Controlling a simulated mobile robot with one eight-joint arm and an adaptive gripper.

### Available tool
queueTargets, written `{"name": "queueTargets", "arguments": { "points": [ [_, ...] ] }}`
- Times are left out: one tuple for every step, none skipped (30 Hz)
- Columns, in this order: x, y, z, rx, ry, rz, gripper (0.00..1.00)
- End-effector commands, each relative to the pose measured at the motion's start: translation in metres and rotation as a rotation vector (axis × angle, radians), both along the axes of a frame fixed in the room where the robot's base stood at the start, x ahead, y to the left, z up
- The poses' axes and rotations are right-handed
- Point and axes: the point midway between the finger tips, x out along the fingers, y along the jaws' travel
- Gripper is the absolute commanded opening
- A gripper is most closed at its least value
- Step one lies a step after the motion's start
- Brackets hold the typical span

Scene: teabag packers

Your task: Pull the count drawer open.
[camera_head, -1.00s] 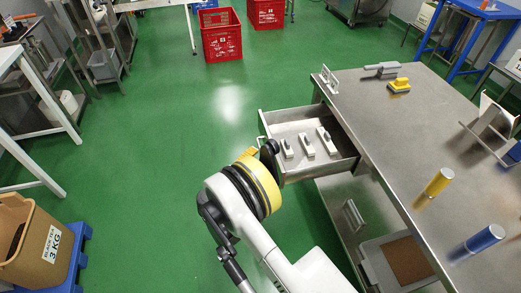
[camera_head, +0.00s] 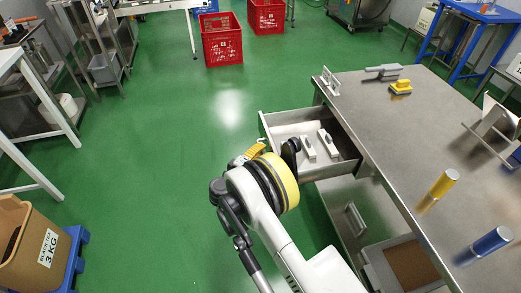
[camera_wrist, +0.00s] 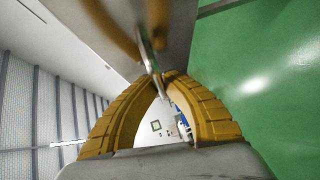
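The count drawer (camera_head: 272,134) is a steel drawer standing well out from the left side of the steel table. Two pale pieces show inside it; my arm covers its near left part. My gripper (camera_head: 247,155) is at the drawer's outer face in the head view. In the wrist view, the yellow fingers of my gripper (camera_wrist: 164,76) come together at their tips. A thin metal bar, seemingly the drawer handle (camera_wrist: 158,68), runs between the tips. The shiny grey drawer front lies behind it. The exact contact is hard to see.
The steel table (camera_head: 385,130) carries a yellow block (camera_head: 400,87), a yellow cylinder (camera_head: 438,189) and a blue cylinder (camera_head: 484,245). Below the drawer is another handle (camera_head: 355,220) and a grey bin (camera_head: 372,275). Green floor left of the drawer is clear.

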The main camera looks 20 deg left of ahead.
Motion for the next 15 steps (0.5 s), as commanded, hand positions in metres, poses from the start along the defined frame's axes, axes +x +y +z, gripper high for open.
{"name": "queueTargets", "arguments": {
  "points": [
    [0.0, 0.0, 0.0, 0.0, -0.001, -0.001, 0.0],
    [0.0, 0.0, 0.0, 0.0, -0.001, -0.001, 0.0],
    [0.001, 0.0, 0.0, 0.0, -0.001, -0.001, 0.0],
    [0.001, -0.001, 0.0, 0.0, -0.001, -0.001, 0.0],
    [0.002, -0.002, 0.0, 0.0, -0.001, -0.001, 0.0],
    [0.003, -0.005, 0.0, 0.0, -0.001, -0.002, 0.0],
    [0.005, -0.008, 0.0, -0.001, 0.0, -0.003, 0.0],
    [0.007, -0.012, 0.0, -0.001, 0.0, -0.004, 0.0],
    [0.011, -0.017, 0.0, -0.001, 0.0, -0.004, 0.0],
    [0.013, -0.021, 0.0, -0.001, 0.0, -0.003, 0.0],
    [0.015, -0.024, 0.0, -0.001, 0.0, -0.003, 0.0],
    [0.017, -0.028, 0.0, -0.001, 0.0, -0.003, 0.0],
    [0.018, -0.03, 0.0, -0.001, 0.0, -0.003, 0.0],
    [0.018, -0.03, 0.0, -0.001, 0.0, -0.002, 0.0],
    [0.018, -0.029, 0.0, -0.001, -0.001, -0.001, 0.0]
  ]
}}
